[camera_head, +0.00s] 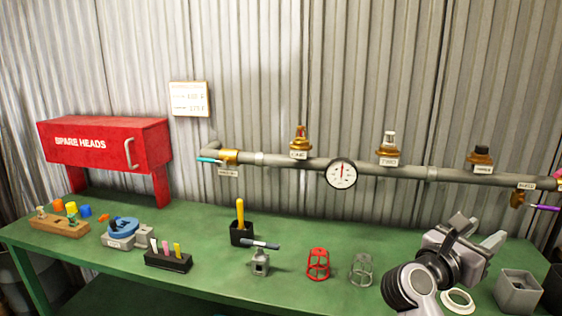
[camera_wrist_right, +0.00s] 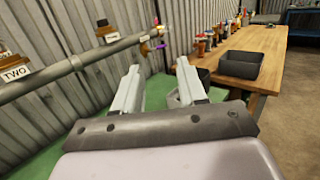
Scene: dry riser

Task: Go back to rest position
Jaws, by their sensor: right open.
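My right gripper (camera_head: 487,232) is at the right of the head view, above the right part of the green bench (camera_head: 210,217). In the right wrist view its two pale fingers (camera_wrist_right: 157,82) stand apart with nothing between them. It is below the grey pipe (camera_head: 275,160) and clear of it. My left gripper does not show in either view.
A red "SPARE HEADS" box (camera_head: 85,143) stands at the left. On the bench are a black holder (camera_head: 241,233), a red cage (camera_head: 318,264), a grey cage (camera_head: 361,270), a white ring (camera_head: 458,301) and a grey bin (camera_head: 518,291). A wooden table (camera_wrist_right: 252,66) stands beyond.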

